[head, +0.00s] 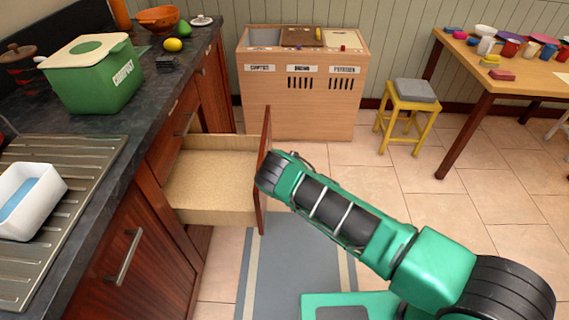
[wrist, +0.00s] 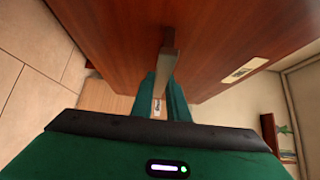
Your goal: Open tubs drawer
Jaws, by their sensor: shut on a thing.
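The drawer (head: 212,185) is pulled out from the counter on the left, and its pale inside looks empty. Its reddish wood front shows in the wrist view (wrist: 110,35), with a small label (wrist: 245,70) on it. My gripper (wrist: 168,92) is shut on the metal drawer handle (wrist: 167,65). The label's text is too small to read.
The counter (head: 150,120) carries a green compost bin (head: 105,80) and a white tub (head: 28,200). A cabinet door with a handle (head: 125,257) is nearer. A wooden bin unit (head: 303,105) and a yellow stool (head: 405,118) stand beyond. Tiled floor (head: 400,185) is clear.

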